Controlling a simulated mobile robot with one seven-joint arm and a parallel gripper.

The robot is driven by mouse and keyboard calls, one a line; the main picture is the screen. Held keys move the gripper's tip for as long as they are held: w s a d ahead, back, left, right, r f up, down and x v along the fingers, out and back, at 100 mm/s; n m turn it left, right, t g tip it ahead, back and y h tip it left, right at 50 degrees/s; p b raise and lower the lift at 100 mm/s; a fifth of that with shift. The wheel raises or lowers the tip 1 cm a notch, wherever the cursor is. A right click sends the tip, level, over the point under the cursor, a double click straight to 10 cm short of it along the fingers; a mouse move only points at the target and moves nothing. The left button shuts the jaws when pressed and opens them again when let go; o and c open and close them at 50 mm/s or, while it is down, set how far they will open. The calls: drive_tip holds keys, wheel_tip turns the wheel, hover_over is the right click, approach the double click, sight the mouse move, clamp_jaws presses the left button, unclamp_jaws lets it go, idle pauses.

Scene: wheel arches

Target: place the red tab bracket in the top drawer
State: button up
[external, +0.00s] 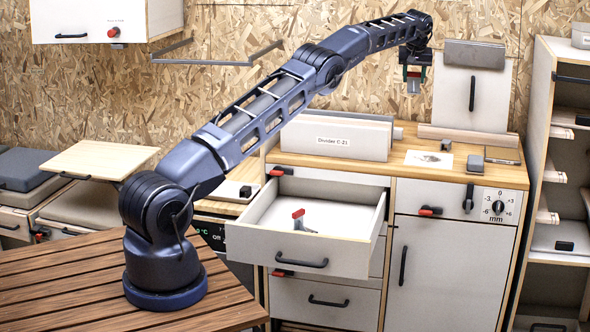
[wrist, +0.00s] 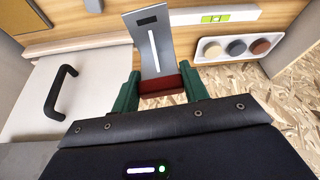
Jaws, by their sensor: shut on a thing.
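My gripper (external: 413,84) is raised high over the right part of the cabinet top, away from the drawer. In the wrist view its green fingers (wrist: 160,90) are shut on a red tab bracket (wrist: 158,85). The red part lies between the fingers, and a grey slotted plate with a dark end stretches beyond them. The top drawer (external: 296,253) is pulled open, to the lower left of my gripper. A small grey piece with a red top (external: 298,214) stands inside it. Most of the drawer floor around that piece looks bare.
A white box labelled Divider C-21 (external: 335,139) stands on the cabinet top (external: 455,168) behind the drawer. A pale panel with a dark handle (external: 472,95) leans against the back wall. A small grey block (external: 475,163) lies near the dial. An open shelf unit (external: 540,120) stands at the right.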

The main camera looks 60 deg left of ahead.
drive_tip(key=shift+s+f, duration=0.2)
drive_tip(key=shift+s, duration=0.4)
drive_tip(key=s+d+f+m+h, duration=0.15)
drive_tip(key=s+d+f, duration=0.45)
drive_tip(key=s, duration=0.8)
drive_tip(key=s+d+f+m+t, duration=0.1)
drive_tip(key=s+d+f+m, duration=0.25)
drive_tip(key=s+d, duration=0.8)
drive_tip(key=s+d+f+m+h, duration=0.1)
drive_tip(key=s+d+f, duration=0.45)
drive_tip(key=s, duration=1.15)
drive_tip(key=shift+y, duration=0.25)
drive_tip(key=f, duration=2)
drive_tip(key=shift+a+f, duration=0.15)
drive_tip(key=shift+a, duration=0.2)
drive_tip(key=shift+f, duration=0.15)
drive_tip(key=o, duration=1)
